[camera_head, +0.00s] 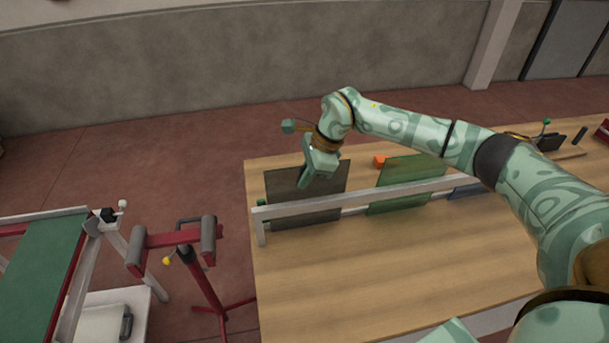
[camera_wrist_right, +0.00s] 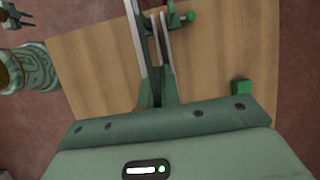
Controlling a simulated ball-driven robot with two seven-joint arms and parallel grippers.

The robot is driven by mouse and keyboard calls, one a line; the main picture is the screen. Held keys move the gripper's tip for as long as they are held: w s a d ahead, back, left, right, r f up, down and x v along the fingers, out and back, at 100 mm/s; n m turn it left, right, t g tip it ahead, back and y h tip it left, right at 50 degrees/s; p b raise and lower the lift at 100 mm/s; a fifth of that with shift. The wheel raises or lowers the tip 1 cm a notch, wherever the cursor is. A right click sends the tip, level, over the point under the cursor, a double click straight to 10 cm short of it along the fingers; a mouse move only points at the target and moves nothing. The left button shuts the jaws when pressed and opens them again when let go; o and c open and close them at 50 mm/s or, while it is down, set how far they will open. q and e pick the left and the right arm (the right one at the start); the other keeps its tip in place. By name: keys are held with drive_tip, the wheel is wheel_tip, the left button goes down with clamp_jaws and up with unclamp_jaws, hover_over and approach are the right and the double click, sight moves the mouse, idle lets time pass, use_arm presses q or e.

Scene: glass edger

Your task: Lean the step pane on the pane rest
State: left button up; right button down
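A dark grey pane (camera_head: 325,203) stands tilted at the left end of a long pale rail (camera_head: 400,192), apparently the pane rest, on the wooden table. I cannot tell for sure whether it is the step pane. My right gripper (camera_head: 304,180) is at its top edge, with one finger in front of its face. In the right wrist view, the fingers (camera_wrist_right: 159,95) are close together around a thin edge, apparently the pane's. A green pane (camera_head: 412,172) and a blue pane (camera_head: 466,191) stand farther right along the rail.
A red roller stand (camera_head: 180,240) and a green-belted machine (camera_head: 38,270) are left of the table (camera_head: 350,285). The table front is clear.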

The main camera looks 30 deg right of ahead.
drive_tip(key=c, duration=1.5)
unclamp_jaws()
drive_tip(key=shift+c, duration=0.2)
drive_tip(key=v, duration=1.6)
drive_tip(key=shift+p, duration=0.35)
drive_tip(key=shift+s+r, duration=0.1)
drive_tip(key=shift+s, duration=0.05)
